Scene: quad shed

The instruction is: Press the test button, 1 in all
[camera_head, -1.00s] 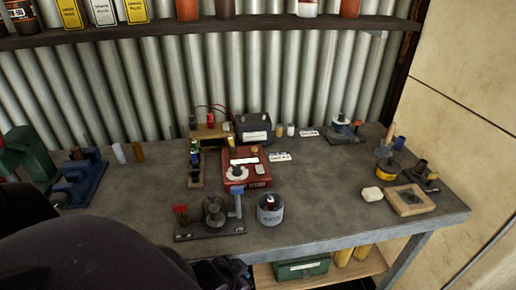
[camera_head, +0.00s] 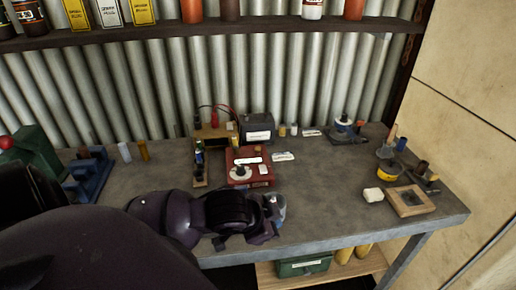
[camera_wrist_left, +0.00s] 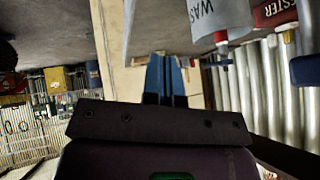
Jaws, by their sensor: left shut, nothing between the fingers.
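The red tester box (camera_head: 262,181) stands mid-bench in the head view, with a round white dial with a dark knob, a white label and a small pale patch on top. I cannot tell which detail is the test button. My left gripper (camera_head: 274,214) is in front of the box, apart from it, over the bench's front part. It hides most of the grey waste can (camera_head: 281,202). In the left wrist view its blue fingers (camera_wrist_left: 165,76) are shut and empty, the can (camera_wrist_left: 222,18) near them and the red box (camera_wrist_left: 275,12) at the upper right. My right gripper is out of view.
A wooden tray (camera_head: 410,204) and a yellow tin (camera_head: 387,173) stand at the right. A shelf (camera_head: 200,34) runs above. Bare bench lies right of the tester.

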